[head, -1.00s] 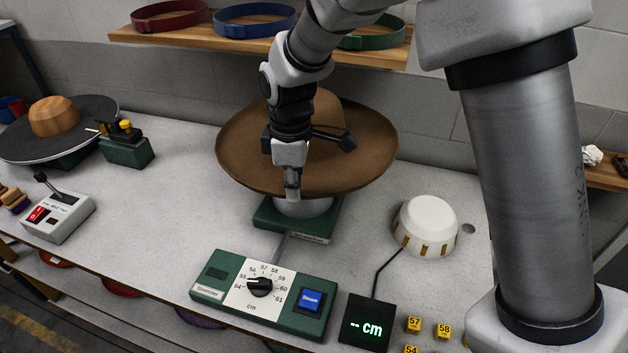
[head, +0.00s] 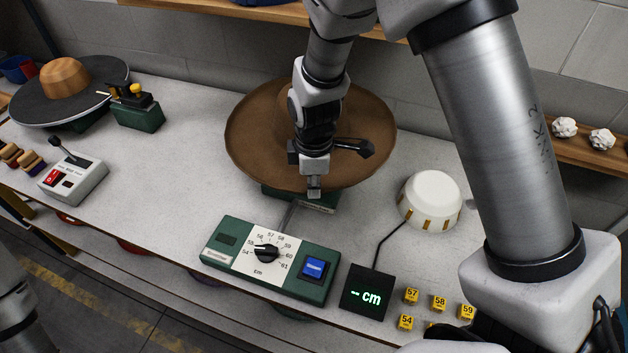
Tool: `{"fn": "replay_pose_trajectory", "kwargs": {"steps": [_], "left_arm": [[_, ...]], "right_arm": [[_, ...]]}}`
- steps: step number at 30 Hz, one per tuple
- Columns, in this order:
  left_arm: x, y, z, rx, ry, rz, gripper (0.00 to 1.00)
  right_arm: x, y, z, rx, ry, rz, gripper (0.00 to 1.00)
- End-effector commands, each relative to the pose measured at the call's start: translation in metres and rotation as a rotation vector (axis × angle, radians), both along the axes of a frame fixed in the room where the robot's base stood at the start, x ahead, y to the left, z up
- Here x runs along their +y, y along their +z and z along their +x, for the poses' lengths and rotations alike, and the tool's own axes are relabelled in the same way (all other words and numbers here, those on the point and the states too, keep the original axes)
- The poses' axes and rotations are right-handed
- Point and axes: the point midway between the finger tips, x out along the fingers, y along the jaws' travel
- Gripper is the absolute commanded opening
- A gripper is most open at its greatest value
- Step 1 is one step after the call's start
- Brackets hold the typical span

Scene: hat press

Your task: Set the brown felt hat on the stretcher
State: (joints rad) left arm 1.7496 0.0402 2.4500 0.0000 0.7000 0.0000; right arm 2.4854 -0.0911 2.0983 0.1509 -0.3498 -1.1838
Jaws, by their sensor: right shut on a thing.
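The brown felt hat (head: 248,143) sits over the green stretcher base (head: 328,203), its wide brim roughly level. The brim hides the stretcher's head; only the base's front edge shows. My right gripper (head: 314,188) is shut on the hat's front brim, pointing down. The arm covers much of the crown, and whether the hat rests fully on the stretcher cannot be told. Part of my left arm (head: 12,300) shows at the lower left edge, but its gripper is out of view.
A green control box (head: 225,258) with a dial and blue button stands in front. A display reading "-- cm" (head: 368,294), a white dome (head: 432,196) and yellow number blocks (head: 439,303) are to the right. A lever box (head: 75,184) and a press (head: 136,110) stand left.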

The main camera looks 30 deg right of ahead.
Motion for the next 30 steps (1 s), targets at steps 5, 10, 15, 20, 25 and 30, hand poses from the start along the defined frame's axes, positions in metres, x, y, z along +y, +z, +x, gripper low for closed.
{"fn": "replay_pose_trajectory", "kwargs": {"steps": [5, 10, 15, 20, 25, 30], "left_arm": [[0.0, -0.02, 0.0, 0.0, 0.0, 0.0, 0.41], [0.0, -0.035, 0.0, 0.0, 0.0, 0.0, 0.41], [0.0, -0.047, 0.0, 0.0, 0.0, 0.0, 0.41], [0.0, -0.056, 0.0, -0.001, 0.0, 0.0, 0.41], [0.0, -0.067, 0.0, -0.001, 0.0, 0.0, 0.41], [0.0, -0.074, 0.0, 0.0, 0.0, 0.0, 0.41]], "right_arm": [[0.0, -0.022, 0.0, -0.001, 0.0, 0.0, 0.0], [0.0, -0.038, 0.0, -0.001, 0.0, 0.0, 0.0], [0.0, -0.053, 0.0, 0.0, 0.0, 0.0, 0.0], [0.0, -0.068, 0.0, 0.0, 0.0, 0.0, 0.0], [0.0, -0.085, 0.0, 0.0, 0.0, 0.0, 0.0], [0.0, -0.096, 0.001, 0.0, 0.0, 0.001, 0.0]]}}
